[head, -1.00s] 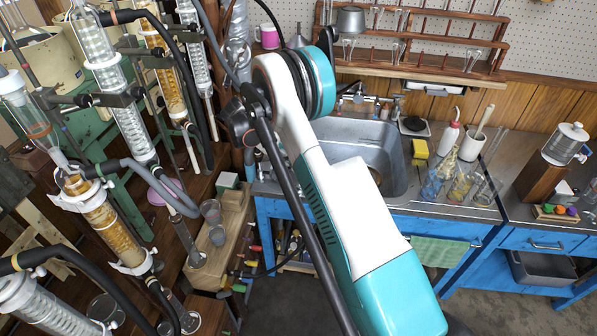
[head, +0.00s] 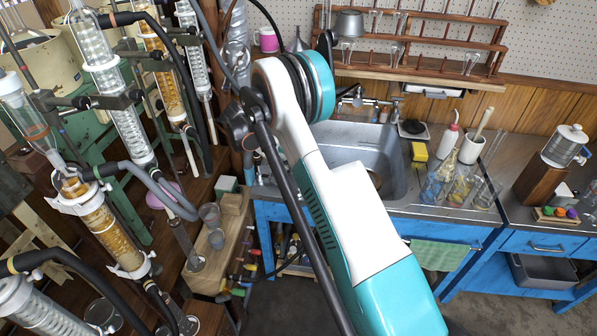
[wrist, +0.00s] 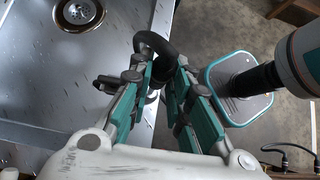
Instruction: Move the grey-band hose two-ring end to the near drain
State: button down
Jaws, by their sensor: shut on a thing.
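In the wrist view my gripper (wrist: 161,82) is shut on a short, dark, curved hose piece (wrist: 156,46), held at the sink's edge. Its band and rings cannot be made out there. A round metal drain (wrist: 80,12) lies in the grey sink (wrist: 40,75), up and left of the gripper and apart from the hose. In the head view my arm hides the gripper and part of the sink (head: 399,165). Which drain is the near one cannot be told.
Glass condensers (head: 108,225) with black and grey hoses (head: 152,180) crowd the left. Right of the sink stand a yellow sponge (head: 419,151), glassware (head: 438,180) and a white wash bottle (head: 448,138). A wooden rack (head: 430,45) hangs behind. Open floor lies in front of the sink.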

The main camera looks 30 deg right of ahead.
jog(key=shift+f, duration=0.2)
jog(key=shift+f+b, duration=0.6)
jog(key=shift+f, duration=0.25)
dwell(0.7)
jog(key=c, duration=1.4)
grip_release()
